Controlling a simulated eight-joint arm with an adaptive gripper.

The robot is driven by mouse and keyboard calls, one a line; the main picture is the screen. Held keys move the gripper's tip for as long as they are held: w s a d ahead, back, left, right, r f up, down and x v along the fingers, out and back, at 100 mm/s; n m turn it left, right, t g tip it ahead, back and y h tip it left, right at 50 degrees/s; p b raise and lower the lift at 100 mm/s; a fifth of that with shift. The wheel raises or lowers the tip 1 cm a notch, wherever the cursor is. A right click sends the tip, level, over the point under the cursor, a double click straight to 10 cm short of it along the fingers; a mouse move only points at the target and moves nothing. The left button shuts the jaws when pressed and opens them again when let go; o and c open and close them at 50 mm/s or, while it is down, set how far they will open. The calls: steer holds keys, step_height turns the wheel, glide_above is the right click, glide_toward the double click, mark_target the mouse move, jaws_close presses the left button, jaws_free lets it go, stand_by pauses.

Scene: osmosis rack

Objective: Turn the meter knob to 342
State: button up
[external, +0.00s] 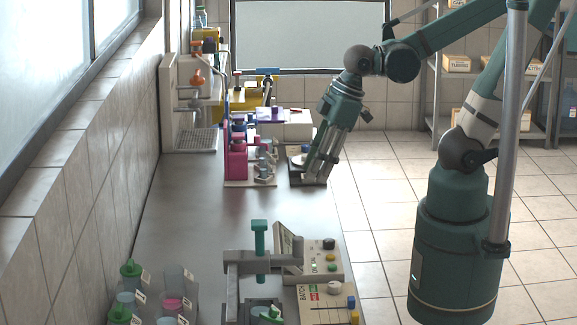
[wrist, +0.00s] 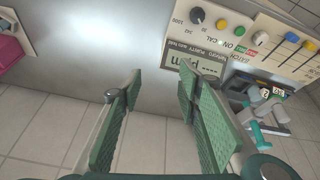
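The meter (external: 318,262) stands on the bench at the lower middle of the external view. In the external view my gripper (external: 317,174) points down farther back along the bench, well away from the knob.
A second control box (external: 325,304) stands beside the meter. A clamp stand (external: 260,258) is to its left, with lidded cups (external: 131,269) beyond. A pink rack (external: 238,163) and a dark low device (external: 297,161) are near my gripper. The middle bench is clear.

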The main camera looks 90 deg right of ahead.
mark_target(329, 240)
steer(key=shift+s+a+f+n+g+p, duration=0.3)
steer(key=shift+s+a+f+n+g, duration=0.5)
steer(key=shift+f, duration=0.85)
steer(key=shift+s+a+f+n+g+p, duration=0.3)
steer(key=shift+a+f+n+g, duration=0.45)
steer(key=shift+a+f, duration=0.7)
steer(key=shift+s+a+f+n+g+p, duration=0.25)
steer(key=shift+s+a+f+n+g, duration=0.55)
steer(key=shift+f, duration=1)
steer(key=shift+w+a, duration=0.1)
steer(key=shift+w, duration=0.05)
steer(key=shift+f, duration=0.1)
steer(key=shift+f+b, duration=0.9)
steer(key=shift+f, duration=2.9)
steer(key=shift+c, duration=0.7)
steer(key=c, duration=0.8)
